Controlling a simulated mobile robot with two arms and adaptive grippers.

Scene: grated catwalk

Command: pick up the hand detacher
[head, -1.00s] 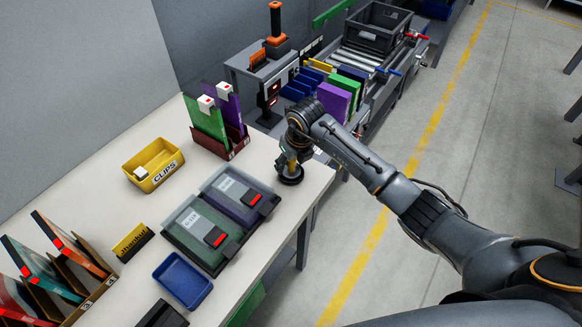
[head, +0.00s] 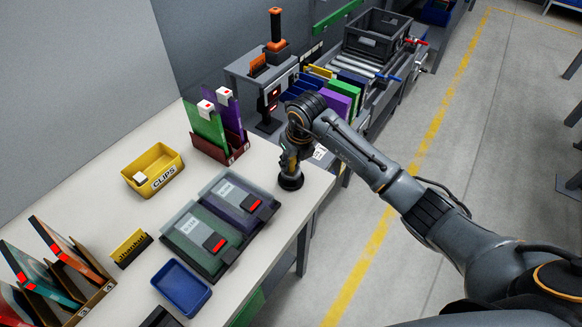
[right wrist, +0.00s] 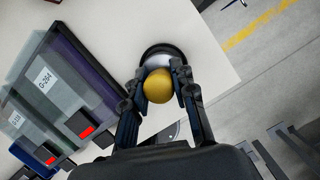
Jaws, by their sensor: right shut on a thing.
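The hand detacher (right wrist: 160,86) has a round yellow knob over a pale metal part and a round black base, as the right wrist view shows. In the head view its black base (head: 291,183) is at the table's right end. My right gripper (head: 288,160) is shut on the detacher, with a finger on each side of the knob in the right wrist view. The arm and gripper hide most of the detacher in the head view. I cannot tell whether the base touches the table. My left gripper is not in view.
Two lidded cases (head: 222,220) lie just left of the detacher. A yellow clips bin (head: 140,186), a blue tray (head: 180,288) and a dark red rack (head: 219,152) stand on the pale table (head: 150,228). A grey machine and a roller conveyor (head: 366,64) stand behind.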

